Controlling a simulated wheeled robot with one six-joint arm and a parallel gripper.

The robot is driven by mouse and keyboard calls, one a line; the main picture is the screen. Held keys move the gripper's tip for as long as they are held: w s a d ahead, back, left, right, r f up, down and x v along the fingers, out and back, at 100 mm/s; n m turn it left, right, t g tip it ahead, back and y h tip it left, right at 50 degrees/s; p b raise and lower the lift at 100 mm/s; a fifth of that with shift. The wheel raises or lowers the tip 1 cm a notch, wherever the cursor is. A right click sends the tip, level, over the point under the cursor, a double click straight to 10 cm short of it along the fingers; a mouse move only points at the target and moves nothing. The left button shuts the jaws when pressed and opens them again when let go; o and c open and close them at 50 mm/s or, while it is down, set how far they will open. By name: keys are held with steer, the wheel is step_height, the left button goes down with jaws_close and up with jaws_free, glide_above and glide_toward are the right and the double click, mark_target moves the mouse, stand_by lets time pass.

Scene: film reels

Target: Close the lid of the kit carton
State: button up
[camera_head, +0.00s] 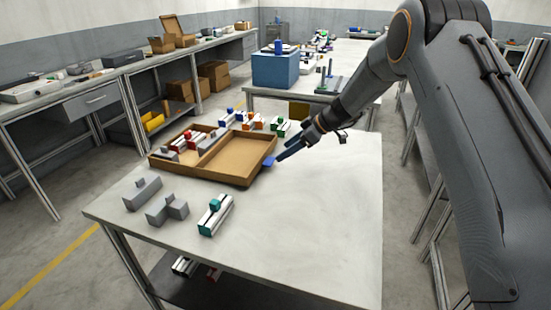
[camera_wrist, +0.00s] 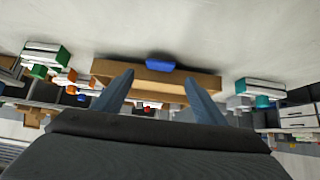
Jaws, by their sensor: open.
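The kit carton (camera_head: 160,164) is a shallow brown box on the grey-white table, with grey, white and red parts inside. Its lid (camera_head: 231,160) lies folded open to the right, with its empty inside facing up. A blue tab (camera_head: 268,163) sticks out from the lid's right edge. My gripper (camera_head: 281,156) is at that edge, close by the tab. In the wrist view the lid's edge (camera_wrist: 190,77) and the blue tab (camera_wrist: 160,65) lie beyond my gripper (camera_wrist: 159,84). Its two fingers are spread apart with nothing held between them. I cannot tell whether they touch the lid.
Grey blocks (camera_head: 168,210) and a teal-topped part (camera_head: 215,214) stand in front of the carton. Orange (camera_head: 252,121) and green-topped (camera_head: 279,127) parts stand behind it. The table's right side is clear. A blue bin (camera_head: 275,70) stands on the table behind.

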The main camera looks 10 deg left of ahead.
mark_target(270, 161)
steer(key=p+x, duration=0.1)
steer(key=x, duration=0.5)
steer(key=shift+a+f+p, duration=0.2)
steer(key=shift+f+p, duration=0.05)
steer(key=shift+p, duration=0.05)
steer(key=shift+c, duration=0.2)
steer(key=shift+r, duration=0.1)
steer(key=c, duration=1.5)
